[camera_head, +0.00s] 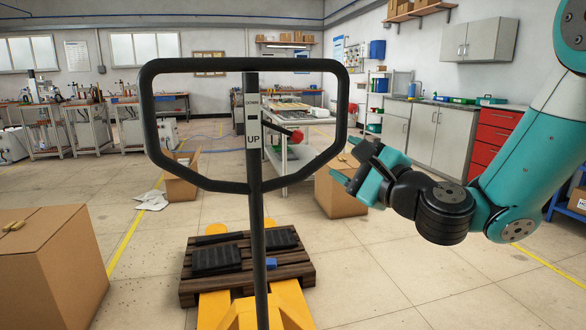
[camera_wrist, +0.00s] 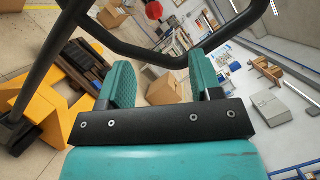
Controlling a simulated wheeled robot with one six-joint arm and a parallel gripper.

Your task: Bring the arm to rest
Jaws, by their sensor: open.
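My gripper (camera_head: 345,164) is at the right in the head view, reaching left with its fingers beside the right side of a black pallet-jack handle (camera_head: 149,125). In the wrist view my gripper (camera_wrist: 165,80) shows two teal fingers spread apart with nothing between them. The handle (camera_wrist: 150,52) crosses in front of the fingers there. I cannot tell whether a finger touches it. My arm (camera_head: 500,200) is bent, coming in from the upper right.
A yellow pallet jack (camera_head: 245,312) carries a wooden pallet (camera_head: 190,290) with black items. Cardboard boxes stand at the left (camera_head: 50,265) and behind my gripper (camera_head: 335,195). A worktable (camera_head: 298,125) and red drawers (camera_head: 492,140) are farther back. Floor at lower right is clear.

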